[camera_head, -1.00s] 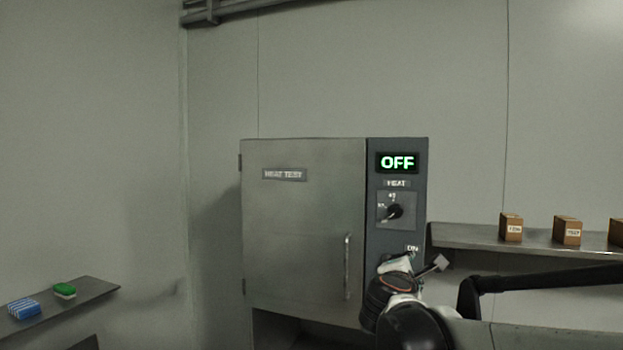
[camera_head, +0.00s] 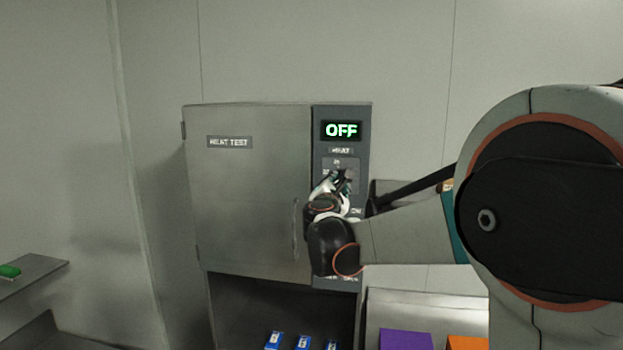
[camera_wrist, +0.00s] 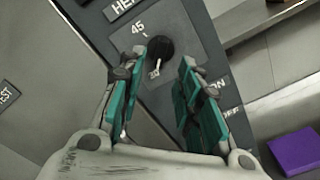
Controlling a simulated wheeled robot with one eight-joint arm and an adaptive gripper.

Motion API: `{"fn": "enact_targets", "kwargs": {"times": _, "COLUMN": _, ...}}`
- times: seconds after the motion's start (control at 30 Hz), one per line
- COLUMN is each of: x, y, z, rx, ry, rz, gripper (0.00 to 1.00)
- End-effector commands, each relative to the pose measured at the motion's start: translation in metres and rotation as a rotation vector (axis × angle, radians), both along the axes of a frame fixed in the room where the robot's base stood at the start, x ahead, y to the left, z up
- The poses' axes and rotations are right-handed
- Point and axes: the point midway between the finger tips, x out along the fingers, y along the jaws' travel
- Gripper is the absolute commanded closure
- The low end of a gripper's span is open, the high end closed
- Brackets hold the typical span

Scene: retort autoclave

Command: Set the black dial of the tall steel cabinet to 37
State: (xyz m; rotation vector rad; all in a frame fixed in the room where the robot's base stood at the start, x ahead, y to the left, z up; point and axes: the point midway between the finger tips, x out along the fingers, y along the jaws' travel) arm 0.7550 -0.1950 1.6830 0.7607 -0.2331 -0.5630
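The tall steel cabinet (camera_head: 250,185) has a closed door labelled HEAT TEST and a dark control panel on its right. The panel display (camera_head: 341,130) reads OFF. The black dial (camera_wrist: 160,48) sits under the HEAT label, with a light pointer mark toward its lower edge and 45 printed at its upper left in the wrist view. My gripper (camera_wrist: 156,92) is open, its teal-padded fingers on either side of the dial's line, and it looks empty. In the head view my gripper (camera_head: 342,178) is in front of the dial and mostly hides it. Contact cannot be told.
A vertical door handle (camera_head: 296,228) is left of the panel. Blue-and-white packs (camera_head: 302,342) stand below the cabinet. A purple block (camera_head: 405,340) and an orange block (camera_head: 467,343) lie lower right. A green item (camera_head: 10,271) sits on the left shelf (camera_head: 45,268).

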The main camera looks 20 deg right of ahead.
Motion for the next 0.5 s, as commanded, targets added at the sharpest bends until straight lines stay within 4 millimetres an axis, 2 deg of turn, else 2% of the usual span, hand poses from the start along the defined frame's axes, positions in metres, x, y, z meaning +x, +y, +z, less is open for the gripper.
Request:
{"fn": "enact_targets", "kwargs": {"times": 0.23, "x": 0.032, "y": -0.022, "z": 0.001, "rx": 0.001, "ry": 0.000, "rz": -0.001, "gripper": 0.68}}
{"fn": "enact_targets", "kwargs": {"times": 0.5, "x": 0.045, "y": -0.031, "z": 0.000, "rx": 0.001, "ry": -0.001, "rz": 0.000, "gripper": 0.68}}
